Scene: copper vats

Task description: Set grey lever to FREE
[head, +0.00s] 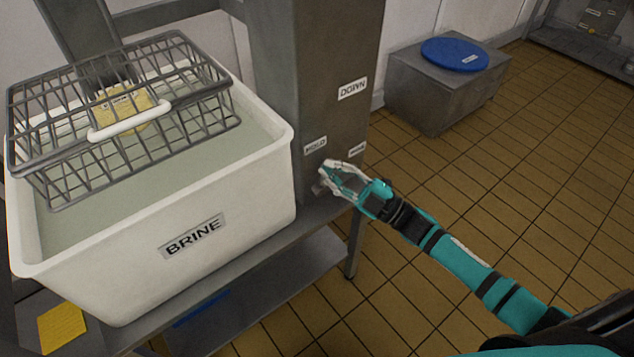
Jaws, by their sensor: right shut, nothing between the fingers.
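A grey metal column (315,70) stands right of the tub. It carries a label that looks like DOWN (352,89), a label that looks like HOLD (315,145) and a small label at the right (357,149) that I cannot read surely. My right gripper (328,176) is shut at the column's face, just below the HOLD label, with nothing held. A small grey piece shows at its fingertips, perhaps the grey lever. The gripper covers most of that spot, so I cannot tell the lever's setting or whether I touch it. My left gripper is not in view.
A white tub marked BRINE (245,190) stands at the left on a steel bench (318,212). A wire basket (205,75) with a white handle and a yellow block hangs over its liquid. A steel box (430,92) with a blue lid stands behind. Tiled floor at right is clear.

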